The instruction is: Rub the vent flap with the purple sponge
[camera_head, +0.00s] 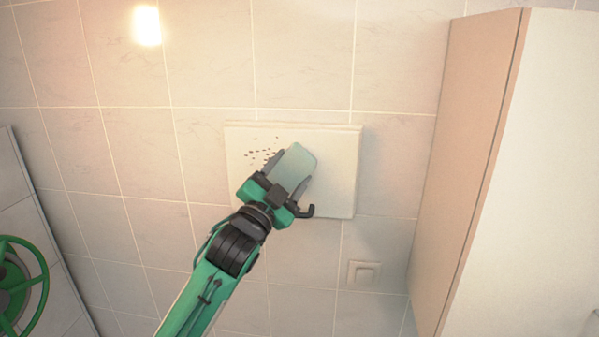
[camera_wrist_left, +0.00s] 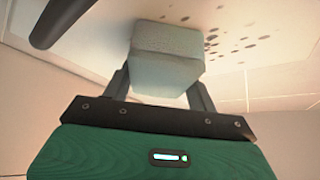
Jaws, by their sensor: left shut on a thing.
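The vent flap (camera_head: 340,172) looks like a pale square panel on the tiled wall. Dark specks (camera_head: 262,153) mark its upper left part; they also show in the wrist view (camera_wrist_left: 237,42), beside the block. My left gripper (camera_head: 289,172) is in front of the flap, shut on a sponge-like block (camera_head: 298,158). The block looks pale grey-green, not purple, and also shows between the fingers in the wrist view (camera_wrist_left: 167,62). Its far end appears against the flap, right of the specks; firm contact is hard to tell. My right gripper is not in view.
A dark hooked handle (camera_head: 307,211) sits at the flap's lower edge, close to my gripper. A tall pale cabinet (camera_head: 480,130) stands at the right. A small wall plate (camera_head: 364,273) is below the flap. A green wheel (camera_head: 20,285) is at the far left.

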